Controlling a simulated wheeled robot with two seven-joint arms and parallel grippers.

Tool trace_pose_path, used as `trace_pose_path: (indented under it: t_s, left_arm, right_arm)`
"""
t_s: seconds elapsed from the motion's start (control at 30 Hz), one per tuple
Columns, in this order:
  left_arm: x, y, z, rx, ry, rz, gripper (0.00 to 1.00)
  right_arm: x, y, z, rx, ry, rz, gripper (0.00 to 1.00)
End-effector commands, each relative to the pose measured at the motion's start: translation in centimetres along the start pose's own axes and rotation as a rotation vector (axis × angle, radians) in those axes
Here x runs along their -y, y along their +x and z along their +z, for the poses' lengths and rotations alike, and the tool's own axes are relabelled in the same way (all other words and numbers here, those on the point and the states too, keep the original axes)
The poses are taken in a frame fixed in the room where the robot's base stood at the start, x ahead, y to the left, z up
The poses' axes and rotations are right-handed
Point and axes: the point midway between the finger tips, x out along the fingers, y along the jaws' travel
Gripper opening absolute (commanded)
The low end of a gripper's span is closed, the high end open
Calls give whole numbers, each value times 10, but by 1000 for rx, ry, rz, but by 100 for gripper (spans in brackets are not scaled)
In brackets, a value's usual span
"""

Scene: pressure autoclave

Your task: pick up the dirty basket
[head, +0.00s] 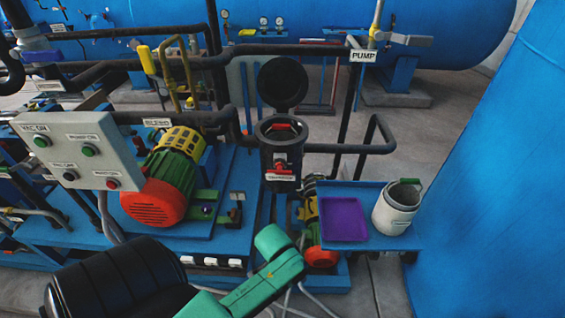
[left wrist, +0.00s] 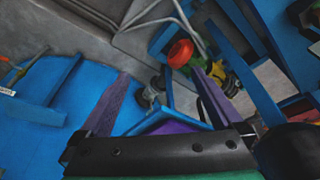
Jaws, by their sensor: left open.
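In the head view a black strainer pot (head: 281,150) stands upright in the pipework with its round lid (head: 283,82) swung up. A red bar (head: 282,126) shows in its mouth; I cannot tell whether this belongs to a basket, and the inside is dark. A white bucket (head: 397,207) with a green handle stands on a blue shelf at the right. My left gripper (left wrist: 160,72) is open in the left wrist view, with its two purple fingers wide apart and nothing between them held. The head view does not show its fingers. My right gripper is not in view.
A purple tray (head: 343,219) lies on the blue shelf (head: 372,240) left of the bucket. A control box (head: 78,155), a red-and-green motor (head: 163,185) and black pipes crowd the left. A blue wall (head: 492,190) closes the right side.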

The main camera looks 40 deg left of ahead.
Motion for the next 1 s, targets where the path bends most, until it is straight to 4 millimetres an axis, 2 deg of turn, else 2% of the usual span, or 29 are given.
trace_pose_path:
  t_s: [0.03,0.1,0.3,0.47,0.57,0.67,0.73,0.8,0.9,1.0]
  left_arm:
    - [-2,-33,-28,-27,7,7,100]
    - [-7,-58,-56,-37,18,21,100]
    - [-6,-91,-117,-26,31,17,100]
    - [17,-116,-170,2,-4,-42,100]
    - [51,-144,-210,22,-83,-110,100]
    - [103,-194,-247,35,-237,-192,100]
    - [141,-236,-264,35,-372,-233,100]
    - [175,-281,-272,28,-514,-253,100]
    - [211,-334,-271,17,-693,-251,100]
    - [227,-359,-267,12,-784,-236,100]
  right_arm:
    - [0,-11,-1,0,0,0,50]
    - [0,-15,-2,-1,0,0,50]
    - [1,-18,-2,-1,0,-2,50]
    - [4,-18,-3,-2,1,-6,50]
    - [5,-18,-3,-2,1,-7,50]
    - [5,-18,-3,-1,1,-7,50]
    - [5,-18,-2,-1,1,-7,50]
    - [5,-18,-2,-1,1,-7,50]
    - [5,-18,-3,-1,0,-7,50]
    - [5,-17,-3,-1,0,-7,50]
